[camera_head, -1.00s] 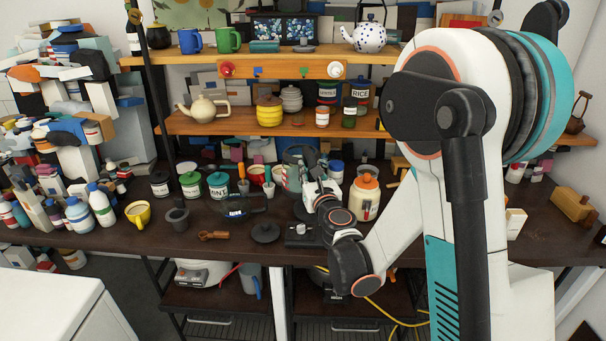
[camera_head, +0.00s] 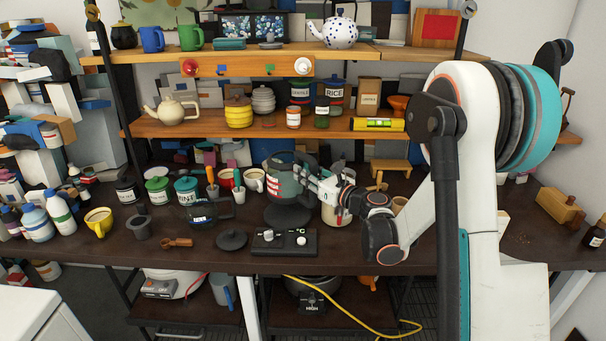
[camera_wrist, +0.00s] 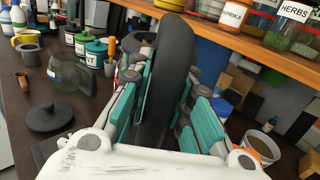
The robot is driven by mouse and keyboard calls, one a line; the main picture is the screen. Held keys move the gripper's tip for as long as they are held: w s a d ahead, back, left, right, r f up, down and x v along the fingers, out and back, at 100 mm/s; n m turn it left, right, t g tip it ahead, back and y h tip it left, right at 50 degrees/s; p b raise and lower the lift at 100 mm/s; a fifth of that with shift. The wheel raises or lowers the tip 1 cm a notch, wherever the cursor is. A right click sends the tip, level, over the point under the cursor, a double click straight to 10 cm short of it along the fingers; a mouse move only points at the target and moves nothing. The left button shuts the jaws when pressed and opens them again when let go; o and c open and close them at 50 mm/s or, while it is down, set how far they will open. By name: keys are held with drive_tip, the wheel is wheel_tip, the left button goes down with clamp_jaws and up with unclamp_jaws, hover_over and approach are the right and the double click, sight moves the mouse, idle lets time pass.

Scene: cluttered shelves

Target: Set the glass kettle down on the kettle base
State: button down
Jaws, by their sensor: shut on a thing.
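The glass kettle (camera_head: 288,186), a grey see-through body with a black rim and handle, is upright at the middle of the counter in the head view. My gripper (camera_head: 312,182) comes from the right and is shut on its black handle. In the wrist view the handle (camera_wrist: 168,82) stands between the teal finger links and hides most of the kettle body. The kettle base (camera_head: 287,216), a black disc, lies under the kettle in the head view. I cannot tell whether the kettle touches it or hangs just above it.
A dark glass carafe (camera_head: 210,212), a black lid (camera_head: 232,240) and a black switch box (camera_head: 285,242) lie left and in front. Jars and mugs (camera_head: 252,182) stand behind. A wooden shelf (camera_head: 275,127) runs above. A pale jar (camera_head: 335,210) stands close to the right.

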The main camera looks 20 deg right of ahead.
sight(306, 199)
drive_tip(key=shift+f+b, duration=1.9)
drive_tip(key=shift+f, duration=1.85)
drive_tip(key=c, duration=1.4)
unclamp_jaws()
drive_tip(key=shift+o, duration=0.2)
drive_tip(key=v, duration=1.2)
